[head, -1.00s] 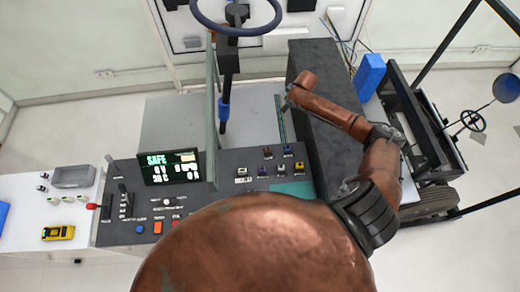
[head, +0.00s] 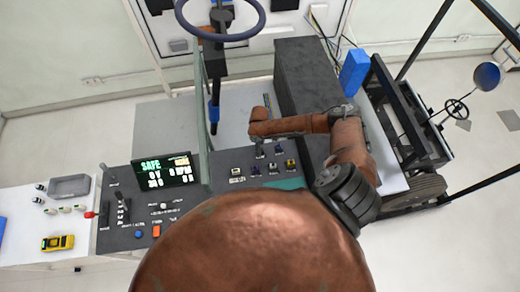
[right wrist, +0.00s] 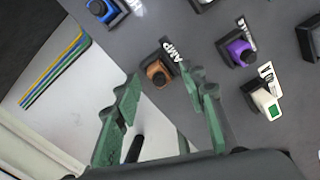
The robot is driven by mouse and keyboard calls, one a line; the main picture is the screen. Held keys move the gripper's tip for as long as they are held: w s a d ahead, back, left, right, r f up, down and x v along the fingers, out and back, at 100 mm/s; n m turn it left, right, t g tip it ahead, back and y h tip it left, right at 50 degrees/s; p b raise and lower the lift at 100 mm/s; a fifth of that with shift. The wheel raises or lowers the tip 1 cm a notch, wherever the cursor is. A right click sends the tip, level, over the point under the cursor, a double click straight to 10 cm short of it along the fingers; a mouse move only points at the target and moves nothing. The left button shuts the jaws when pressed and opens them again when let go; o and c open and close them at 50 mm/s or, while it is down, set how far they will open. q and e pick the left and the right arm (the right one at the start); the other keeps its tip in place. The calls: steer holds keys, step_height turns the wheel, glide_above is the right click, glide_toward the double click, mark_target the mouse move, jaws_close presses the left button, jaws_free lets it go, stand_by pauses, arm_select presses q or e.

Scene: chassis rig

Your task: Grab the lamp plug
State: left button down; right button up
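In the right wrist view, a brown plug (right wrist: 158,73) with a dark round top stands upright on the grey panel; its white label reads "AMP", the start perhaps cut off or hidden. My right gripper (right wrist: 162,98) has its two green fingers spread apart and nothing between them. The brown plug is just beyond the fingertips, roughly in line with the gap, and does not appear touched. In the head view my right arm reaches in from the right, its hand over the upper plug row, mostly hiding the brown plug. My left gripper is not in view.
A purple plug (right wrist: 238,52), a white plug (right wrist: 262,97) and a blue plug (right wrist: 103,10) surround the brown one. A lit screen (head: 166,170) stands on the panel to the left. Coloured strips (right wrist: 55,72) lie beside the panel.

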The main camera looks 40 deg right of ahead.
steer(key=shift+f, duration=0.7)
steer(key=shift+c, duration=0.4)
jaws_close()
